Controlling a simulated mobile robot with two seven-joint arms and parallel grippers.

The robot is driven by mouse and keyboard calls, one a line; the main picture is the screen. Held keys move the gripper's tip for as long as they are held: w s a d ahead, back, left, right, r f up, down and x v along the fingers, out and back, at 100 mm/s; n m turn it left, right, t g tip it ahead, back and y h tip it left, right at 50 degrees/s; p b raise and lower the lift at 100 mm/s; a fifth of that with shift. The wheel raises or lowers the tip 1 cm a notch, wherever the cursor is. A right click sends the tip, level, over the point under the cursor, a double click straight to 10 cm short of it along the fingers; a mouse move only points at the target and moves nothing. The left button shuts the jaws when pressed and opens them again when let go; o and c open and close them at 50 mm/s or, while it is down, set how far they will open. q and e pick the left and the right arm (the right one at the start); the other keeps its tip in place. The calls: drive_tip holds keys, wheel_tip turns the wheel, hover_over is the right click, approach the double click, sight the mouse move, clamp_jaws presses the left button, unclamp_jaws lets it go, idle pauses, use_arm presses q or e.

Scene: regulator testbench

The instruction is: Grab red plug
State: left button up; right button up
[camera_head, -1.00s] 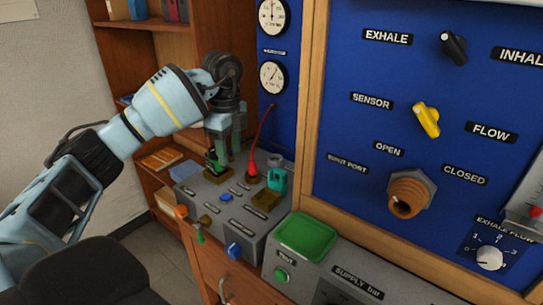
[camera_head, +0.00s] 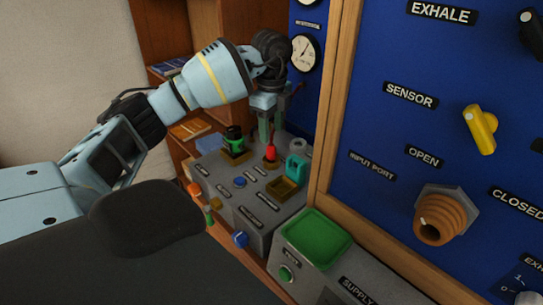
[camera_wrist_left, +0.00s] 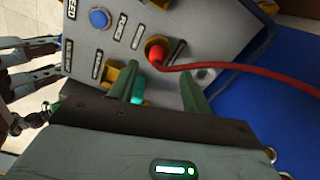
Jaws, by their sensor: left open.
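The red plug (camera_head: 271,151) stands upright in a socket on top of the grey test box, with a red cable from its top. My left gripper (camera_head: 269,121) is over and around the plug's upper part in the head view, jaws open. In the left wrist view, the red plug (camera_wrist_left: 156,53) lies ahead of the gap between the green fingers of my left gripper (camera_wrist_left: 158,85), not clasped. The red cable (camera_wrist_left: 220,66) runs right, past the tip of the right-hand finger.
A green plug (camera_head: 233,136) stands left of the red one, and a teal plug (camera_head: 296,167) stands to its right. A green tray (camera_head: 316,239) lies in front. The blue panel (camera_head: 385,130) with its wooden frame rises close on the right.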

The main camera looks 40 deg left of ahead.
sight(271, 146)
use_arm(q)
drive_tip(key=shift+s+d+f, duration=0.1)
drive_tip(key=shift+f, duration=1.2)
drive_tip(key=shift+s+d+f, duration=0.1)
drive_tip(key=shift+f, duration=1.2)
clamp_jaws()
